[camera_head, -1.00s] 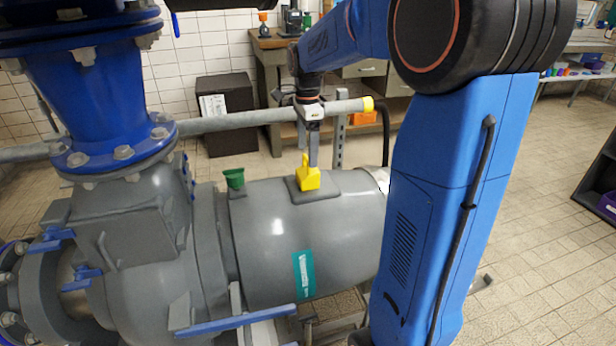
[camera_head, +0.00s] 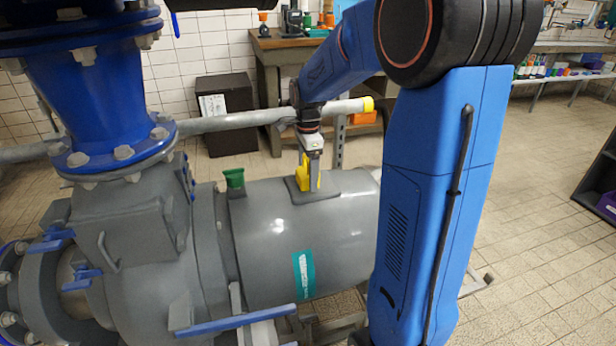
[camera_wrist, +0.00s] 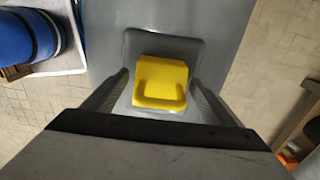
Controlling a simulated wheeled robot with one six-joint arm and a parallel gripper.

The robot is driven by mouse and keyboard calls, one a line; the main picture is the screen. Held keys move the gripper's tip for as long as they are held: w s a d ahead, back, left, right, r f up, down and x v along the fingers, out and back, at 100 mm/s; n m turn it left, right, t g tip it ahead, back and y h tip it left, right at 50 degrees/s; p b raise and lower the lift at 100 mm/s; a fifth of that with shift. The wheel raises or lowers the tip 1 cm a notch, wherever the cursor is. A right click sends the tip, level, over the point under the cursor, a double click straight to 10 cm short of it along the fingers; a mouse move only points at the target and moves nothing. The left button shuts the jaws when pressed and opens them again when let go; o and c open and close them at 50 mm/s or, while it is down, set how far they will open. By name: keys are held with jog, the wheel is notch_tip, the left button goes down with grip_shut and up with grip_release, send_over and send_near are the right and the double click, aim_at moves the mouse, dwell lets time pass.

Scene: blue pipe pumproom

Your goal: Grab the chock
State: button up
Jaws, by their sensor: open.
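The yellow chock (camera_head: 303,180) sits on a flat grey pad (camera_head: 330,190) on top of the large grey cylinder, partly hidden by my gripper in the head view. My gripper (camera_head: 315,182) points down at it, with its fingers close to the chock. In the wrist view the chock (camera_wrist: 160,83) lies between the two spread fingers of my gripper (camera_wrist: 160,88), with a gap on each side. The fingers are open and I see no contact with the chock.
A blue flanged pipe (camera_head: 95,95) rises at the left. The tiled floor at right is mostly clear.

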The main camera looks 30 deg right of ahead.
jog(key=shift+c, duration=0.7)
jog(key=c, duration=1.4)
